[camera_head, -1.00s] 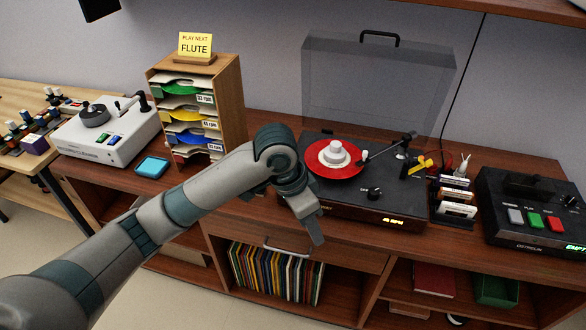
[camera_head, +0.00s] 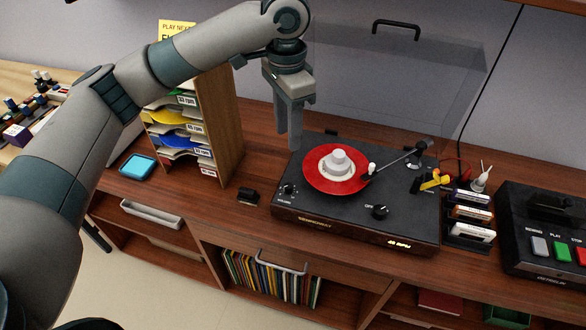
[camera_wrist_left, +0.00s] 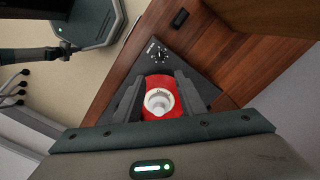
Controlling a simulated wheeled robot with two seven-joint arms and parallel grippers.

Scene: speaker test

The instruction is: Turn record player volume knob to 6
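The record player (camera_head: 335,222) sits on the wooden cabinet top with its clear lid raised. A red record with a white centre piece (camera_head: 338,160) lies on its platter. The small dark volume knob (camera_head: 289,189) is at its front left corner. In the left wrist view the volume knob (camera_wrist_left: 159,53) has white dial marks around it; its setting is too small to read. My left gripper (camera_head: 291,147) points down over the back left of the player, above and behind the knob. In the left wrist view its fingers (camera_wrist_left: 158,82) are apart with nothing held. My right gripper is out of sight.
A second knob (camera_head: 380,211) marked OFF is at the player's front right. A wooden record sorter (camera_head: 222,125) stands left, with a small black object (camera_head: 248,197) between it and the player. Cartridge holders (camera_head: 470,215) and a tape deck (camera_head: 540,265) stand right.

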